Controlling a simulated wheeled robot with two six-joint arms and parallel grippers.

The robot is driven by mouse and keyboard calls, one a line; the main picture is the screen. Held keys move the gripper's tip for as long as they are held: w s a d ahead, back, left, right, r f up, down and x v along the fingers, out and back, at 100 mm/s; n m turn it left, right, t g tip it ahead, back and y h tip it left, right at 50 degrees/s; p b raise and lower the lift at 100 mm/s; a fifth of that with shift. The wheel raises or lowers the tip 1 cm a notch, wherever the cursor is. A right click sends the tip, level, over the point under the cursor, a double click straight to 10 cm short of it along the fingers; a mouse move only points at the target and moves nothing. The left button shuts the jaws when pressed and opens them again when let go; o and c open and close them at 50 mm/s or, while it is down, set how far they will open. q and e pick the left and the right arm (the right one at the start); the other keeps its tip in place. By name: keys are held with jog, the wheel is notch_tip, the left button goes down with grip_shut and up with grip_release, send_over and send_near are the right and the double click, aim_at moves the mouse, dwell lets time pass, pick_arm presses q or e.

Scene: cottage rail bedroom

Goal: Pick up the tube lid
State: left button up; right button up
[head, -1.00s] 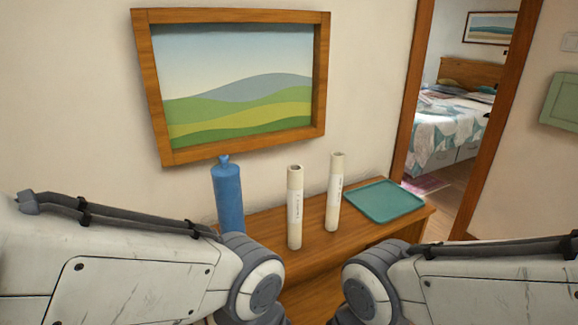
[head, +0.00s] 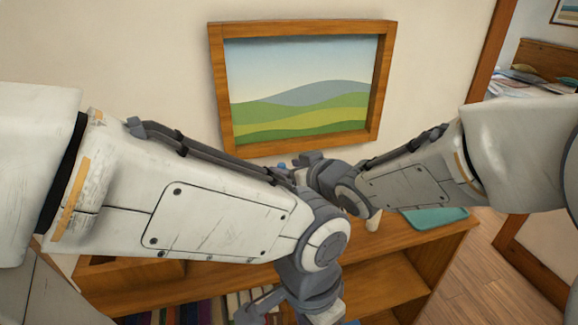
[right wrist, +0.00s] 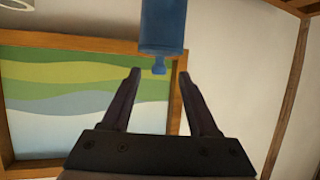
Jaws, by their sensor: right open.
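The blue tube (right wrist: 164,20) shows upside down at the top of the right wrist view. Its lid (right wrist: 158,69) ends in a small knob. In the head view only a bit of blue (head: 282,166) shows beside my right gripper (head: 308,159). In the wrist view my right gripper (right wrist: 159,76) is open, with the knob in line between its fingertips. I cannot tell whether the fingers touch it. My left gripper (head: 258,306) is low in front of the shelf, partly hidden by its arm; its jaws are unclear.
The wooden shelf unit (head: 420,255) holds several books below. A teal tray (head: 440,217) lies at its right end. A pale tube (head: 374,220) shows partly behind my right arm. A framed landscape picture (head: 300,100) hangs on the wall close behind. Floor is clear at right.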

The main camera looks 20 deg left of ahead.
aim_at(282, 165)
jog(key=shift+w+a+f, duration=0.2)
jog(key=shift+w+a, duration=0.2)
jog(key=shift+a, duration=0.1)
jog(key=p+x, duration=0.2)
jog(key=x, duration=0.2)
jog(key=shift+w+a+f+p, duration=0.3)
jog(key=shift+w+a+p, duration=0.05)
jog(key=shift+w, duration=0.05)
grip_shut()
